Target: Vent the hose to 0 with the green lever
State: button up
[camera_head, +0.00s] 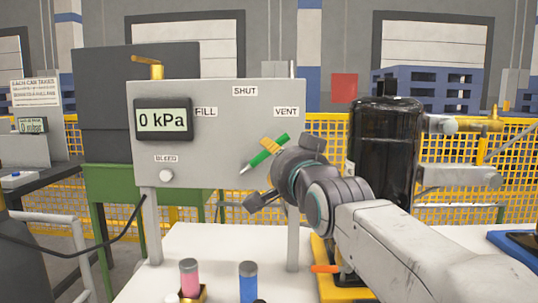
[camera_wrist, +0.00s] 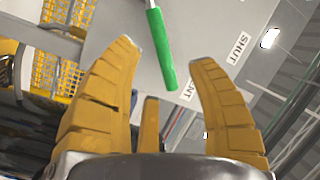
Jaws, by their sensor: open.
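The green lever (camera_head: 264,150) is on the grey panel (camera_head: 215,130), tilted with its green end up to the right, toward the VENT label (camera_head: 286,112). The display (camera_head: 164,119) on the panel reads 0 kPa. In the wrist view my gripper (camera_wrist: 166,65) is open, with the lever (camera_wrist: 160,50) reaching down between and just beyond the fingertips. I cannot tell whether a finger touches it.
SHUT (camera_head: 244,91) and FILL (camera_head: 205,112) labels and a BLEED knob (camera_head: 166,175) are on the panel. A black tank (camera_head: 384,145) stands to the right. Pink (camera_head: 189,277) and blue (camera_head: 248,283) cylinders stand on the white table (camera_head: 212,245) below.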

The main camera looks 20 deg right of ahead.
aim_at(265, 153)
jog(key=shift+w+b, duration=1.25)
jog(key=shift+w, duration=1.95)
jog(key=shift+o, duration=0.3)
grip_shut()
